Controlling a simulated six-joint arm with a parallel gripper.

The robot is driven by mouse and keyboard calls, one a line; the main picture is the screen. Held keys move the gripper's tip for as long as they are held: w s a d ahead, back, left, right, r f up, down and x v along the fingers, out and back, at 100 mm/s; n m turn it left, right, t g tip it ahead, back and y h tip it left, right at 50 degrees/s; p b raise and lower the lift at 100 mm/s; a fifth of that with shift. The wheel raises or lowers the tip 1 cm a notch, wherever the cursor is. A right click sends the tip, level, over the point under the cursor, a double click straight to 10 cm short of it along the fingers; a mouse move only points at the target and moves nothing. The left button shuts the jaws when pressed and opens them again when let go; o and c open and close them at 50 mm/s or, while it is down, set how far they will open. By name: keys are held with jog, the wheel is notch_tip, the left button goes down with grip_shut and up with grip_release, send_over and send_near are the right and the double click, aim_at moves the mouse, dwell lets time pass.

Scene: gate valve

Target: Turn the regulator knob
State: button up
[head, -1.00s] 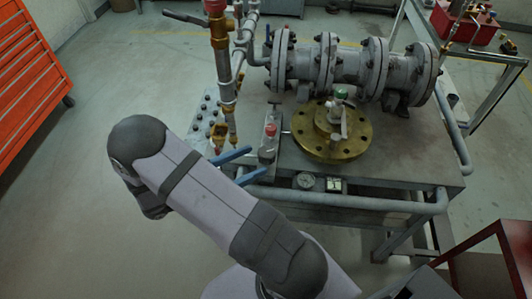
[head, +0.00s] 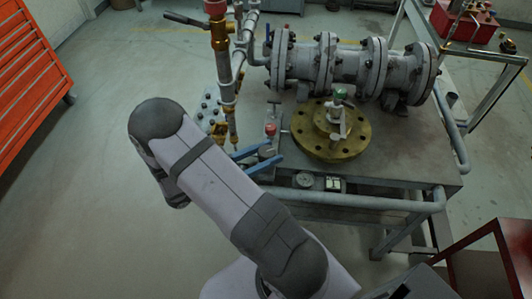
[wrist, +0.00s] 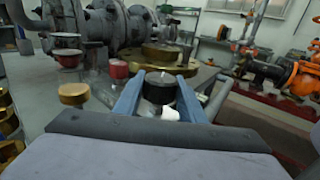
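My gripper (head: 277,152) has two blue fingers, spread apart, at the left front of the bench. In the wrist view the fingers (wrist: 161,80) stand on either side of a black round knob (wrist: 160,88), with a small white part in front of it. I take this for the regulator knob; no clear contact with the fingers shows. In the head view the knob is not clearly visible. A red knob (head: 270,128) stands just beyond the fingers and also shows in the wrist view (wrist: 118,69), left of them.
A brass flange (head: 332,150) with a green-topped valve (head: 341,95) stands to the right. A grey flanged pipe (head: 345,65) lies behind. A vertical pipe with a red top (head: 220,40) rises on the left. A gauge (head: 305,181) sits at the bench's front edge.

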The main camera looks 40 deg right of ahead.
jog(key=shift+m+g+y, duration=0.6)
jog(key=shift+m+g, duration=0.9)
jog(key=shift+g, duration=0.7)
jog(key=o, duration=1.1)
jog(key=b+v, duration=0.2)
jog(key=v, duration=0.4)
jog(key=shift+w+a+f, duration=0.1)
jog(key=shift+w+a, duration=0.05)
jog(key=shift+a, duration=0.05)
jog(key=shift+w+a, duration=0.15)
jog(key=shift+a, duration=0.3)
